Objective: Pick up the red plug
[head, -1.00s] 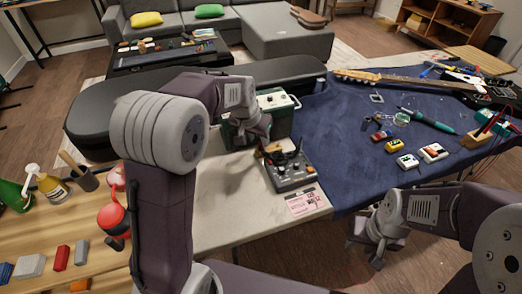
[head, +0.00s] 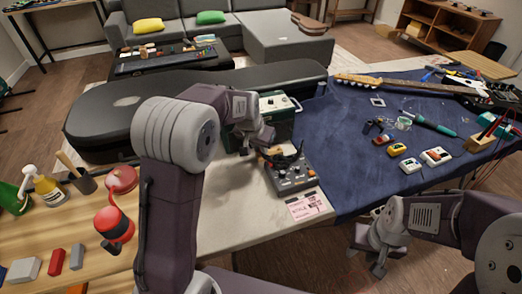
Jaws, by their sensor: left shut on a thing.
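My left gripper (head: 264,146) is at the top edge of a grey box with knobs (head: 292,179), on the bare left part of the bench. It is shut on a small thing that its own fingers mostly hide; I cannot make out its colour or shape. A small tan piece (head: 279,149) shows beside the fingertips, with dark pieces near it. I cannot clearly make out a red plug there. My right gripper (head: 367,262) is empty in front of the bench's front edge, its fingers apart.
A pink-and-white label (head: 306,205) lies in front of the grey box. A green box (head: 276,103) stands behind my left gripper. A blue mat (head: 340,150) holds a guitar (head: 400,82), tools and several small pedals. A wooden table (head: 60,235) with bottles is at left.

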